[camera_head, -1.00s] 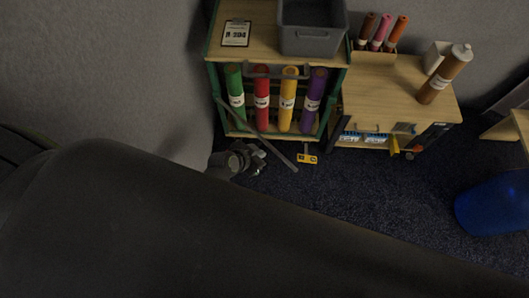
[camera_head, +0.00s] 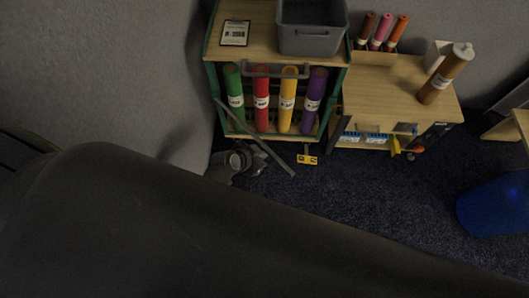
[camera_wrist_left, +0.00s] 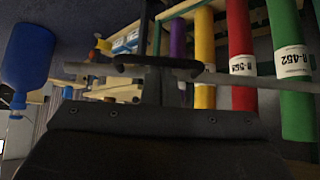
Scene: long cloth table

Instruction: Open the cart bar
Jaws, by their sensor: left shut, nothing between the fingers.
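The cart (camera_head: 212,95) stands against the wall, with several coloured rolls upright in its front. The grey bar (camera_head: 272,152) runs diagonally from the cart's left post, its free end out in front and away from the right post. In the left wrist view the bar (camera_wrist_left: 245,79) crosses the picture behind the dark fingers. My left gripper (camera_head: 256,155) is close to the bar on its near side, in front of the cart's lower left. It is shut and empty; its fingers (camera_wrist_left: 157,68) overlap the bar in the wrist view, and I cannot tell whether they touch. My right gripper is not in view.
A grey bin (camera_head: 312,42) and a clipboard (camera_head: 235,33) sit on the cart top. A wooden cabinet (camera_head: 385,85) stands at right. A blue container (camera_head: 492,205) is farther right. Dark carpet between is clear.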

